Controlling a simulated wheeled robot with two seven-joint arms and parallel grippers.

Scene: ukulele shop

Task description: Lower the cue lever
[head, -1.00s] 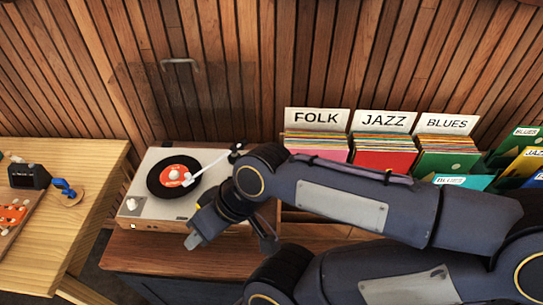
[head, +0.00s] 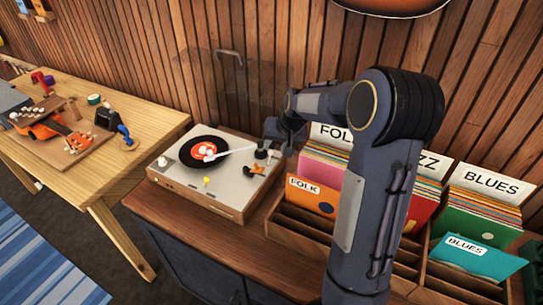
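The turntable (head: 205,200) stands on a wooden cabinet, a black record with an orange label (head: 191,154) on its platter. The white tonearm (head: 236,152) reaches from its dark pivot at the back right to over the record. I cannot tell whether its tip touches the record. A small orange part (head: 254,170), possibly the cue lever, sits in front of the pivot; its exact position is unclear. My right gripper (head: 272,138) points down just behind and above the pivot, at the turntable's back right corner. Its fingers are small and dark, so their opening is unclear. My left gripper is out of view.
A record crate (head: 300,226) with folk, jazz and blues sleeves stands close to the right of the turntable, partly behind my arm. A wooden workbench (head: 150,128) with an orange ukulele (head: 40,130) is at left. A slatted wall rises behind.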

